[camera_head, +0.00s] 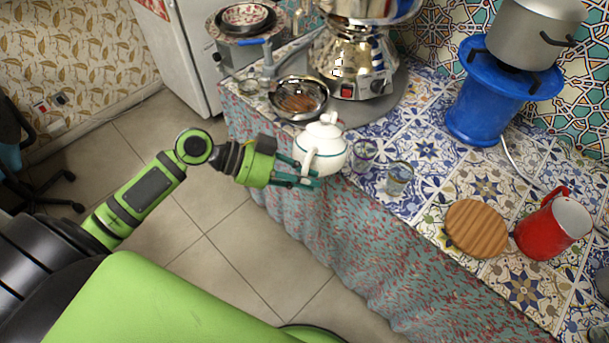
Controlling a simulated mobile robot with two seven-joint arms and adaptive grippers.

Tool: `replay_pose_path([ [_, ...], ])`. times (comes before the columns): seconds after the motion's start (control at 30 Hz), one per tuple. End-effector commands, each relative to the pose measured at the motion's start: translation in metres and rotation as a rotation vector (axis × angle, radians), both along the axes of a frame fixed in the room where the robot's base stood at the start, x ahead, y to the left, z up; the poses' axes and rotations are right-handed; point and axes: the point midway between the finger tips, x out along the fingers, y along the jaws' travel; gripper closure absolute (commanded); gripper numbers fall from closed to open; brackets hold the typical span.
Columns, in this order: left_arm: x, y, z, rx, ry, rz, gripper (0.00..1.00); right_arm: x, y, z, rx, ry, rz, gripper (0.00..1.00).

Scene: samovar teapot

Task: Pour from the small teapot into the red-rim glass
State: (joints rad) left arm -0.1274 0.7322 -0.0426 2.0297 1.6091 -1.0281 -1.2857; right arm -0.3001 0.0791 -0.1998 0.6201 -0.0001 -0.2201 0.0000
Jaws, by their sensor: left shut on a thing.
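The small teapot (324,143) is white with a thin green line and a knobbed lid. It is near the front edge of the tiled counter and looks roughly upright. My left gripper (305,173) comes in from the left and is shut on its handle side. I cannot tell whether the base touches the counter. Two small clear glasses stand to the right of the teapot: one glass (365,154) is close beside it, and another glass (399,179) is farther right, nearer the edge. Their rim colours are too small to tell surely. My right gripper is out of view.
A metal samovar (354,62) stands behind the teapot, with a dark bowl or strainer (298,98) at its left. A blue stand (484,103) carries a grey pot (531,35). A round wooden board (476,229) and a red mug (553,227) are at right.

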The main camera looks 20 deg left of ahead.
Motion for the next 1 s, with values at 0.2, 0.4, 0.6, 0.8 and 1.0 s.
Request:
replay_pose_path([
  [0.2, 0.001, 0.000, 0.006, -0.003, 0.005, 0.000, 1.00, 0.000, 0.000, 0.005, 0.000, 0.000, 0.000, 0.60],
  [0.4, 0.002, 0.000, 0.008, -0.004, 0.014, 0.001, 1.00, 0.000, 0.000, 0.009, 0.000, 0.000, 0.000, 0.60],
  [0.6, 0.002, 0.000, 0.010, -0.005, 0.023, 0.000, 1.00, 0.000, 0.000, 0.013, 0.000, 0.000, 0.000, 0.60],
  [0.8, 0.003, 0.000, 0.013, -0.005, 0.032, 0.001, 1.00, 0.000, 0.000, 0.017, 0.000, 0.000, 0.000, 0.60],
  [1.0, 0.003, 0.000, 0.015, -0.006, 0.043, 0.001, 1.00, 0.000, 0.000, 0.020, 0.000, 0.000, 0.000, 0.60],
])
